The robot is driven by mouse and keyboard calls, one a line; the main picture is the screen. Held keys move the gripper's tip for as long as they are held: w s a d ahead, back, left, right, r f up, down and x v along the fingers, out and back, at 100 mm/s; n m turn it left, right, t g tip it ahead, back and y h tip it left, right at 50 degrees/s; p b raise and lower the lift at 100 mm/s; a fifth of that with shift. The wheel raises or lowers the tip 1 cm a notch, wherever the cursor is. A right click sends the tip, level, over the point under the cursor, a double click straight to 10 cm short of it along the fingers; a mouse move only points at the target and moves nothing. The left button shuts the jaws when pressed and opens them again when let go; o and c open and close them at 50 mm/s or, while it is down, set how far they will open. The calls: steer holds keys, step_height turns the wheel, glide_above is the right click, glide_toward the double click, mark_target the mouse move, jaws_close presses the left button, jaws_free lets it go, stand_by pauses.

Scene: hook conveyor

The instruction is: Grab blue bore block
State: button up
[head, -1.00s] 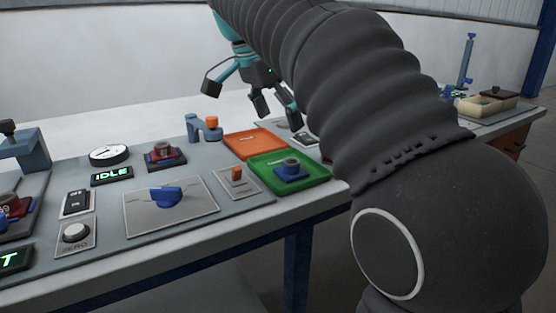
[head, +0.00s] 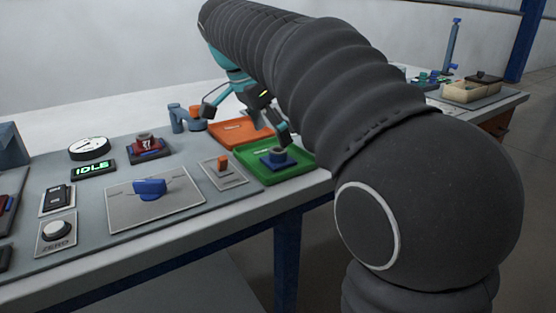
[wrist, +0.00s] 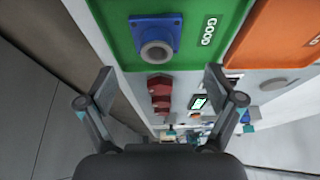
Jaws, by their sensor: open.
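The blue bore block (head: 277,158) has a square blue base and a grey-brown ring with a hole on top. It lies in the green tray (head: 290,174). In the wrist view the block (wrist: 142,24) shows near the top, inside the green tray (wrist: 118,52) marked GOOD. My gripper (head: 262,122) is above and behind the block, near the tray's far side. In the wrist view my gripper (wrist: 159,84) has its fingers wide apart with nothing between them. The fingers are apart from the block.
An orange tray (head: 232,132) adjoins the green tray. A blue clamp-like fixture (head: 177,120), a plate with a blue knob (head: 150,188), an orange switch (head: 222,164) and a red-topped block (head: 149,147) stand nearby. The table's front edge is close to the green tray.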

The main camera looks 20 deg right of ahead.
mark_target(278, 149)
steer(key=x, duration=0.4)
steer(key=shift+s+f, duration=0.2)
steer(key=shift+f, duration=0.25)
steer(key=c, duration=1.5)
steer(key=shift+r, duration=0.1)
